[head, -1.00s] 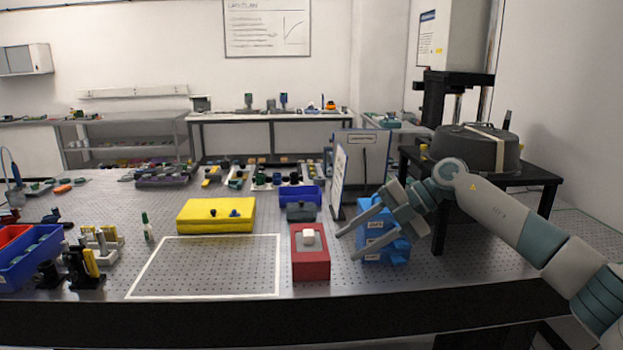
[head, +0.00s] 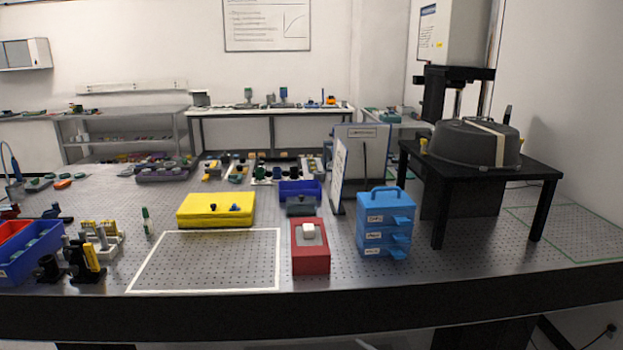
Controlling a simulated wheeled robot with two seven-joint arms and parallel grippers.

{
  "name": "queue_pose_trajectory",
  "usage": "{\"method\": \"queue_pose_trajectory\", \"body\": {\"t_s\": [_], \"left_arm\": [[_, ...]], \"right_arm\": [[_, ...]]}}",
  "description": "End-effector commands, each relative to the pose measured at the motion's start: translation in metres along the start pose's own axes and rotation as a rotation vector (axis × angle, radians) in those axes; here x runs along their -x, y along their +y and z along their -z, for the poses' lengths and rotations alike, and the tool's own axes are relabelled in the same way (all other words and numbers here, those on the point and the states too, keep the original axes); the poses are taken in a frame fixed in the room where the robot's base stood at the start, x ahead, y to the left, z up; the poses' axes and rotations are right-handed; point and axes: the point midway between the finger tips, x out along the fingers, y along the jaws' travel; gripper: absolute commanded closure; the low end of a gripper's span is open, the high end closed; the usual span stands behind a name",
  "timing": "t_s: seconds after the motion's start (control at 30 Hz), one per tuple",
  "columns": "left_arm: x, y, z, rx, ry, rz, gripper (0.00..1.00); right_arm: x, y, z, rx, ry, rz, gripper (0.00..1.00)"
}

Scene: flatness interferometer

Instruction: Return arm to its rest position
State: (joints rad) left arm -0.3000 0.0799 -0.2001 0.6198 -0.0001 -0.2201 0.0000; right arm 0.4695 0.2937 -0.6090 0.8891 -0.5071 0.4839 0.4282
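Neither of my grippers shows in the head view. The optical table (head: 330,275) lies in front of me, with nothing of my arms over it. A red box (head: 310,260) with a white block (head: 308,230) on top stands near the front middle. A blue drawer unit (head: 384,225) with a handle on top stands just right of it, now fully in sight.
A white-outlined rectangle (head: 205,262) on the table is empty. A yellow case (head: 215,209) lies behind it. Blue and red bins (head: 25,258) and black mounts (head: 82,262) stand at left. A black side table (head: 480,168) carries a dark round tub (head: 476,145) at right.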

Motion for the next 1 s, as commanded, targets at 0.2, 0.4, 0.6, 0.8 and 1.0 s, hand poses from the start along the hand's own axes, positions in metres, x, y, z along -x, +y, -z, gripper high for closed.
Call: {"method": "queue_pose_trajectory", "body": {"t_s": [0.2,0.4,0.6,0.8,1.0], "left_arm": [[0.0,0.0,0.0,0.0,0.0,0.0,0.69],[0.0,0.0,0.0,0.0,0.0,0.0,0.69],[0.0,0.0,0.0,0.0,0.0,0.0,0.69],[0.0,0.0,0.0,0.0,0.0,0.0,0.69],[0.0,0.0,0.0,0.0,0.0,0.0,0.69]], "right_arm": [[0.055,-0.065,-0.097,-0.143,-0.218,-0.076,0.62],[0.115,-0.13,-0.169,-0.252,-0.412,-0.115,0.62],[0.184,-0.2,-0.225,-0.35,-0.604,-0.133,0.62],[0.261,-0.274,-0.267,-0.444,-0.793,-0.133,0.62],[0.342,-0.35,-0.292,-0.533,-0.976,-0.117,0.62]]}}
